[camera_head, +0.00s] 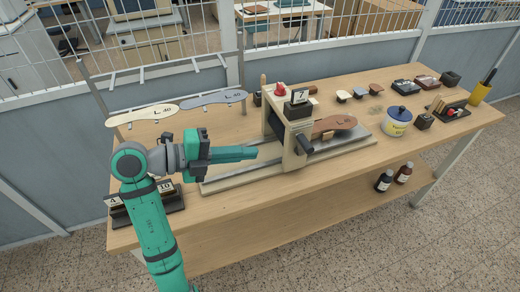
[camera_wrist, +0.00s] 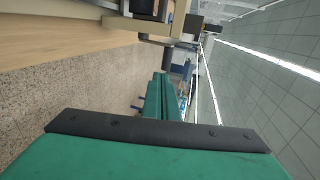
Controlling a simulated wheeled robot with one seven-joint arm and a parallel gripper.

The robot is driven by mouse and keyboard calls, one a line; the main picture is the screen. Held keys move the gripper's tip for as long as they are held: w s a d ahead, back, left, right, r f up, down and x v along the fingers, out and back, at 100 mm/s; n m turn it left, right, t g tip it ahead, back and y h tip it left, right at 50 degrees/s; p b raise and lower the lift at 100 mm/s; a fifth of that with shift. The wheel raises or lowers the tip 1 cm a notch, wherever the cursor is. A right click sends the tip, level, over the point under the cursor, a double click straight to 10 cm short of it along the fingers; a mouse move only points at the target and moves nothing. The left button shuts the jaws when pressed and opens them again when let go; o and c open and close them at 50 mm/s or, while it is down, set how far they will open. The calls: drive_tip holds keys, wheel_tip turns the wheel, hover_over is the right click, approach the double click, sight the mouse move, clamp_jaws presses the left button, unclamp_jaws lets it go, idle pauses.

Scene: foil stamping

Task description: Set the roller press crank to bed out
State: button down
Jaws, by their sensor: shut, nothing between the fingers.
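The roller press (camera_head: 276,124) stands mid-table, with a cream frame, a red knob and a block marked 7 on top. Its crank (camera_head: 305,144) shows as a dark handle on the near side. The press bed (camera_head: 350,138) is a long flat plate running left and right through the press, with a brown sole shape (camera_head: 333,127) on its right part. My gripper (camera_head: 257,153) is shut and empty, just left of the press, fingers pointing right towards it. In the wrist view the shut fingers (camera_wrist: 160,82) point towards a dark cylinder, perhaps the crank grip (camera_wrist: 180,60).
Two sole-shaped plates (camera_head: 213,98) marked L 40 are on a rack at the back left. Number blocks (camera_head: 165,187) stand at the left front. A white jar (camera_head: 398,122), stamps and a yellow cup (camera_head: 480,93) are to the right. Bottles (camera_head: 384,180) stand below.

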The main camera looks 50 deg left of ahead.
approach(303, 143)
drive_tip(key=w+d+f, duration=0.2)
drive_tip(key=w+f, duration=0.1)
drive_tip(key=w, duration=0.1)
drive_tip(key=shift+w, duration=0.55)
drive_tip(key=shift+w+d+r, duration=0.3)
drive_tip(key=shift+w+r, duration=0.2)
drive_tip(key=shift+w, duration=0.25)
drive_tip(key=v, duration=1.4)
drive_tip(key=shift+r, duration=0.25)
drive_tip(key=shift+w+d+f, duration=0.1)
drive_tip(key=shift+w, duration=0.05)
